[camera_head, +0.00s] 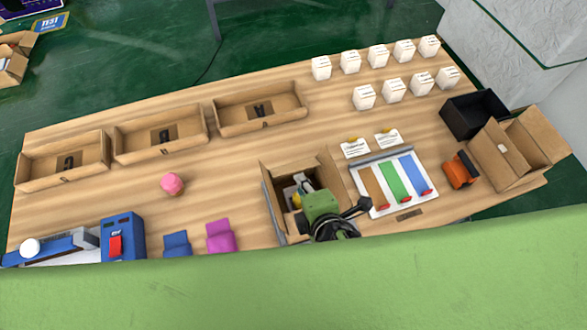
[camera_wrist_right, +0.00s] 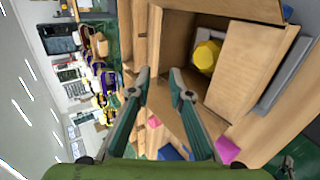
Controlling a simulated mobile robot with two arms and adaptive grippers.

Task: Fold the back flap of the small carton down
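The small carton (camera_head: 328,166) stands open on the table at the front middle, between grey rails. Its flaps stand up, and something yellow and grey shows inside. My right gripper (camera_head: 340,228) is above the carton's front side and hides part of it. In the right wrist view the carton (camera_wrist_right: 245,70) is open beside my right gripper (camera_wrist_right: 160,75), with a yellow object (camera_wrist_right: 206,56) inside. The two fingertips are apart with nothing clearly held between them; a cardboard edge is close to them. My left gripper is not in view.
A tray with coloured strips (camera_head: 425,203) and an orange device (camera_head: 460,170) lie to the right. A larger open carton (camera_head: 500,160) and black bin (camera_head: 472,112) stand beyond. Cardboard trays (camera_head: 160,135), white boxes (camera_head: 378,56) and a pink ball (camera_head: 172,184) stand elsewhere. The centre table is clear.

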